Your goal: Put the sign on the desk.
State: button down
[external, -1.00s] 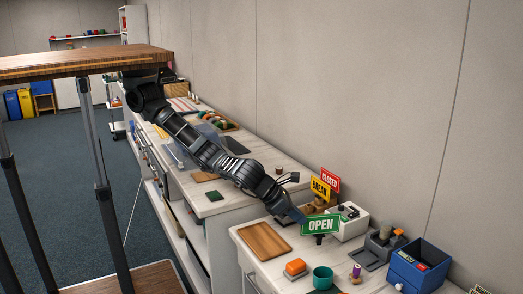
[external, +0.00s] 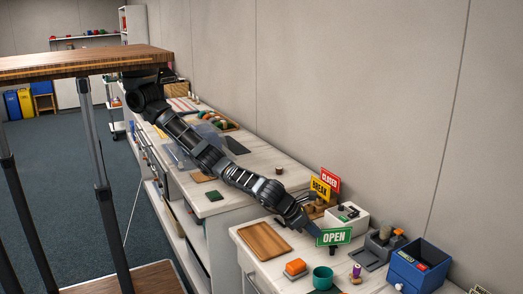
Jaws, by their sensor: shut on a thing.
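A green OPEN sign (external: 334,237) with white letters is above the near pale desk (external: 290,262), towards the wall side. My gripper (external: 316,230) is at the sign's left edge and shut on it. The fingers are small and dark here, so their exact grip is hard to see. I cannot tell whether the sign's lower end touches the desk. A yellow BREAK sign (external: 320,188) and a red CLOSED sign (external: 330,178) stand behind it near the wall, apart from my gripper.
A wooden tray (external: 264,241) lies left of the OPEN sign. An orange block (external: 295,267), a teal cup (external: 323,277), a white box (external: 347,216) and a blue box (external: 418,265) crowd around it. A longer counter (external: 235,195) adjoins on the left.

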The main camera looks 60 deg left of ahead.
jog(key=c, duration=1.3)
grip_release()
jog(key=p+v, duration=0.1)
jog(key=v, duration=1.1)
jog(key=shift+r, duration=0.1)
